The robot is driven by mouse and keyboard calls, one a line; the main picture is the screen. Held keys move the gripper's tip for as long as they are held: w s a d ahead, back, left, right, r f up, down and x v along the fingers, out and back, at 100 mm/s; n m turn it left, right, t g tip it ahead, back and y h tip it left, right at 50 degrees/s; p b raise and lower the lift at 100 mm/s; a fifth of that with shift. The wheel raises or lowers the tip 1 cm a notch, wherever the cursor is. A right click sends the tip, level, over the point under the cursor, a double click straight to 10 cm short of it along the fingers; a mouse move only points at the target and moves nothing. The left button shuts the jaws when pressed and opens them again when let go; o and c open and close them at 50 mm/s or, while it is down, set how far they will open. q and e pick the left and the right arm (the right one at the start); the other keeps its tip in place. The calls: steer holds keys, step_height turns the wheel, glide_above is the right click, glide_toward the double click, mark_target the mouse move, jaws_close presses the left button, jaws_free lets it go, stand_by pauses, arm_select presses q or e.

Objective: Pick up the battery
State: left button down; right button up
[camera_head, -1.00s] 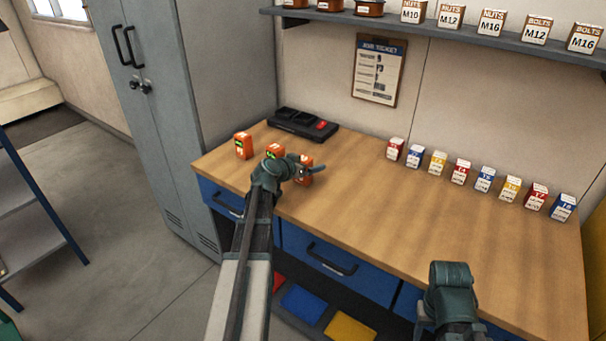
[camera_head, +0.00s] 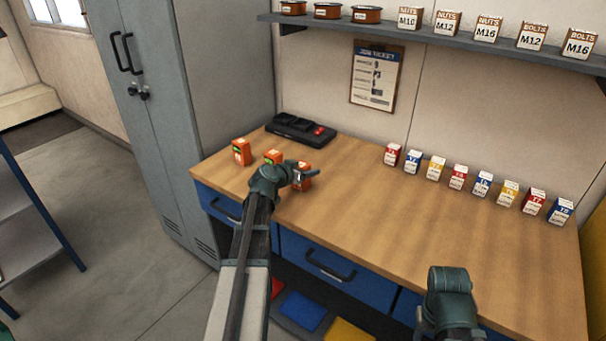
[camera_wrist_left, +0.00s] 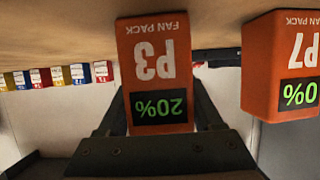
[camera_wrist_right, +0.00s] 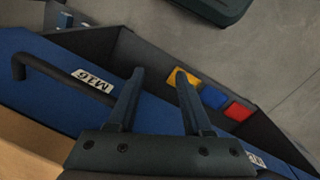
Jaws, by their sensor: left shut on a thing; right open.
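My left gripper (camera_head: 298,172) is shut on an orange battery (camera_head: 304,183), the rightmost of three on the bench. In the left wrist view this battery (camera_wrist_left: 155,62) appears upside down between the fingers (camera_wrist_left: 160,100), marked P3 with a green 20% display. It looks upright, its base at the bench top. A second orange battery (camera_head: 273,156) stands close to its left; a neighbour marked P7 (camera_wrist_left: 283,65) shows in the left wrist view, its display partly cut off. A third battery (camera_head: 241,152) stands further left. My right gripper (camera_wrist_right: 160,75) is open and empty near the bench front.
A black charger-like unit (camera_head: 301,130) lies behind the batteries. Several small labelled boxes (camera_head: 458,177) line the back right of the wooden bench (camera_head: 400,230). Its middle is clear. A grey locker (camera_head: 180,120) stands left. A blue drawer front (camera_wrist_right: 65,85) shows below my right gripper.

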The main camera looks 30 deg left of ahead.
mark_target(304, 163)
arm_select(q)
steer(key=shift+r, duration=0.1)
steer(key=shift+r+p, duration=0.55)
steer(key=shift+p, duration=0.1)
steer(key=s+r+p, duration=0.2)
steer(key=shift+s+d+r, duration=0.15)
steer(key=shift+s+r, duration=0.1)
steer(key=shift+s, duration=0.1)
steer(key=s+r+p, duration=0.2)
steer(key=s, duration=1.1)
steer(key=shift+d, duration=0.4)
